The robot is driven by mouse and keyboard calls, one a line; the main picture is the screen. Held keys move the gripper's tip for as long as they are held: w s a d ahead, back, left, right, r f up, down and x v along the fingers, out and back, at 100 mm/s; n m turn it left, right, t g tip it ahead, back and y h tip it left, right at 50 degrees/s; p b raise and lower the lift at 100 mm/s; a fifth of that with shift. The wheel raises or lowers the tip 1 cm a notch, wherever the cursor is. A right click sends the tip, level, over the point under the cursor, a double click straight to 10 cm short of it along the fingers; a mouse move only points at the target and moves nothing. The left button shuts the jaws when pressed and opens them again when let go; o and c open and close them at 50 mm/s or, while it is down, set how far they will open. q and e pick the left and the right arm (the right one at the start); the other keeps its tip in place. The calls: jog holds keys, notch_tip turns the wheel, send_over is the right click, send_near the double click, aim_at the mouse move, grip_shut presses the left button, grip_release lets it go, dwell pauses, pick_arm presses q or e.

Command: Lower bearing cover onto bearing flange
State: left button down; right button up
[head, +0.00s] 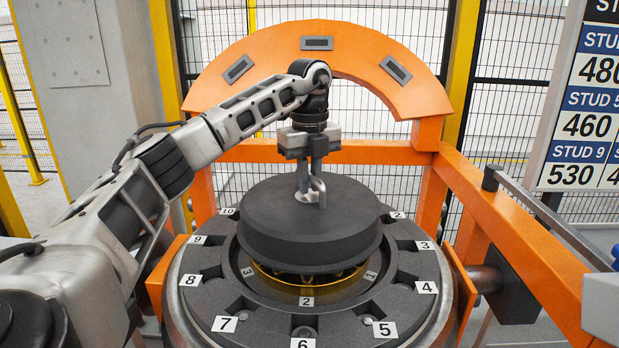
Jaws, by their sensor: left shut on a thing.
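The bearing cover (310,230) is a thick dark grey disc with a small handle (318,191) on top. My left gripper (311,192) is shut on this handle from above. The cover hangs about level over the middle of the bearing flange (212,292), a dark ring with numbered white labels around it. A gold bearing ring (283,288) with labels 1, 2 and 3 shows just under the cover. The cover hides most of the flange's centre, and I cannot tell whether it touches anything below. My right gripper is not in view.
An orange gantry frame (415,90) arches behind the flange, with orange beams at both sides. A grey bar (550,215) and dark block stand at the right. A stud number board (585,100) hangs at the upper right. Mesh fencing closes the back.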

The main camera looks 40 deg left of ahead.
aim_at(309, 210)
pick_arm(q)
jog(key=shift+f+b, duration=1.65)
jog(key=shift+f, duration=1.85)
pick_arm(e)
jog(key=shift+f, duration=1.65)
pick_arm(q)
jog(key=c, duration=1.4)
grip_release()
jog(key=shift+o, duration=0.2)
notch_tip(309, 210, up, 12)
jog(key=shift+f+p, duration=0.2)
jog(key=shift+p, duration=0.85)
notch_tip(309, 210, up, 4)
jog(key=shift+f+p, duration=0.15)
jog(key=shift+p, duration=0.6)
jog(key=shift+r, duration=0.35)
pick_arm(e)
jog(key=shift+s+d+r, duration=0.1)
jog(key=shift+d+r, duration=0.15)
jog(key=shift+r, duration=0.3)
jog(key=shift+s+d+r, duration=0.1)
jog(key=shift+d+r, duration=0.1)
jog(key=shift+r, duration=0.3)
